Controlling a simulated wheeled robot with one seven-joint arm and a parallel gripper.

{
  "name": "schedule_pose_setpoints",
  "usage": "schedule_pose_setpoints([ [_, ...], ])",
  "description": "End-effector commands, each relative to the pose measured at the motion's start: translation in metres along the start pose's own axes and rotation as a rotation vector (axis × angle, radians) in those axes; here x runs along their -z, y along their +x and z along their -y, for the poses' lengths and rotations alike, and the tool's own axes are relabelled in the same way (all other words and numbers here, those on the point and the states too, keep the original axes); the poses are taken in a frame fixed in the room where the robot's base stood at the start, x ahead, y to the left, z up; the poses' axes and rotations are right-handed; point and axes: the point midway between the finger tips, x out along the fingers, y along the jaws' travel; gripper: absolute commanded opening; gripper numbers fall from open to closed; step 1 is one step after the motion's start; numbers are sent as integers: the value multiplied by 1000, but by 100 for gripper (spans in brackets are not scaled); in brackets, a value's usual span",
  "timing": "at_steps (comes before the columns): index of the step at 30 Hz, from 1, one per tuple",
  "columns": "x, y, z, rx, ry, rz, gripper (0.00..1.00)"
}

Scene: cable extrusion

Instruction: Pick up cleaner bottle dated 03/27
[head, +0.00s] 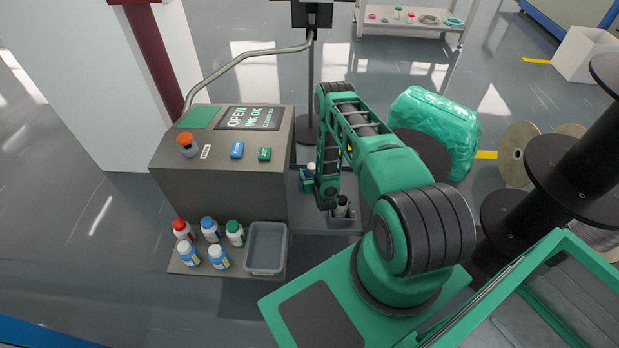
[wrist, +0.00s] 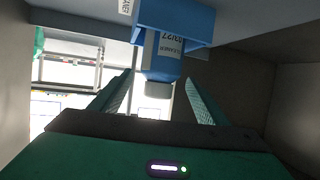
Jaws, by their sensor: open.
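The cleaner bottle dated 03/27 (wrist: 168,50) shows upside down in the wrist view, with a white label reading 03/27, a blue body and a pale grey cap. It sits in a blue holder (wrist: 176,16). My gripper (wrist: 159,78) is open, its two fingers apart with the cap end between their tips; I see no contact. My fingers are hidden there by the arm.
A grey machine (head: 220,190) stands left of the arm. Several capped bottles (head: 209,229) and an empty grey tray (head: 266,248) sit on its front ledge. A dark bottle (head: 342,205) stands in a small holder close to my arm's end. Cable spools (head: 517,150) are at right.

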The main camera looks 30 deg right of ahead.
Motion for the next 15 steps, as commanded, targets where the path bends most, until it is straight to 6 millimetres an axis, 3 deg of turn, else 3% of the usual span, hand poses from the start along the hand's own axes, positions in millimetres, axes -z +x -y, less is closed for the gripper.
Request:
schedule_pose_setpoints([
  [4, 0, 12, 0, 0, 0, 0, 69],
  [11, 0, 14, 0, 0, 0, 1, 69],
  [12, 0, 14, 0, 0, 0, 1, 66],
  [15, 0, 14, 0, 0, 0, 1, 42],
])
